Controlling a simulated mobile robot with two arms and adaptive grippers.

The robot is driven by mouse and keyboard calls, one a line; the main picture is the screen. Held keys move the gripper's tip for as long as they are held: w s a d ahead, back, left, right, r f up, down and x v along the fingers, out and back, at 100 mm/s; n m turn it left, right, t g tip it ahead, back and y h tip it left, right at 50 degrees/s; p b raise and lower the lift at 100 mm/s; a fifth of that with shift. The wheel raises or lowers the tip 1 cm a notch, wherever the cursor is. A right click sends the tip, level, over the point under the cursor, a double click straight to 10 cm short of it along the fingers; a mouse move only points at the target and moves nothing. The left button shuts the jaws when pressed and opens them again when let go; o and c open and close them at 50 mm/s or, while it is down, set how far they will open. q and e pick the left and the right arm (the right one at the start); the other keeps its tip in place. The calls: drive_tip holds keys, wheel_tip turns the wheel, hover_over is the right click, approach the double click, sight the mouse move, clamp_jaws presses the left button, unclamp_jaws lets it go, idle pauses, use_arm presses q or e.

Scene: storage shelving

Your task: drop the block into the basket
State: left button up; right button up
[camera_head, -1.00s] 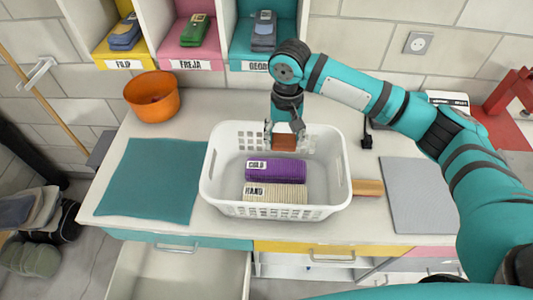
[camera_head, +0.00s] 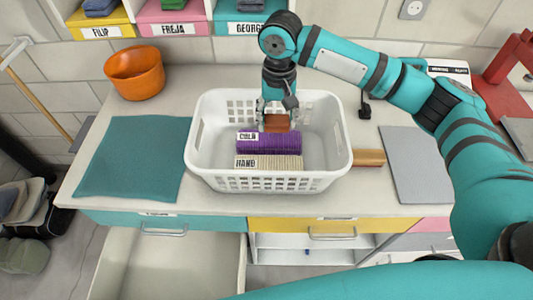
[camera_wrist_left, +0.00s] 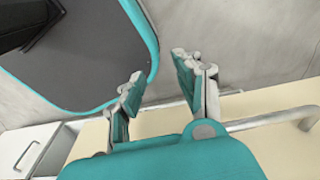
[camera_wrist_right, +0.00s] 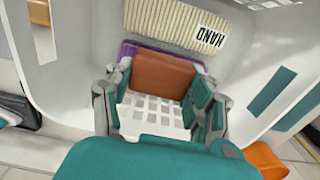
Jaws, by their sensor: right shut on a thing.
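The reddish-brown block (camera_head: 276,123) is held inside the white basket (camera_head: 206,112), near its back wall. My right gripper (camera_head: 278,116) is shut on the block, with a finger on each side of it. In the right wrist view the block (camera_wrist_right: 162,75) lies between the fingers, close to the purple bundle and the basket's slotted wall. Whether its underside touches the basket floor is hidden. My left gripper (camera_wrist_left: 158,74) shows only in its wrist view, open and empty.
The basket holds a purple bundle (camera_head: 268,143) and a cream bundle (camera_head: 268,162). A teal mat (camera_head: 130,158) and orange bowl (camera_head: 135,72) are at left. A wooden piece (camera_head: 369,157) and grey mat (camera_head: 415,165) are at right. A drawer (camera_head: 165,264) stands open below.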

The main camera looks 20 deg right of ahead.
drive_tip(key=shift+w, duration=0.15)
drive_tip(key=o, duration=1.1)
wheel_tip(320, 180, up, 12)
idle(0.3)
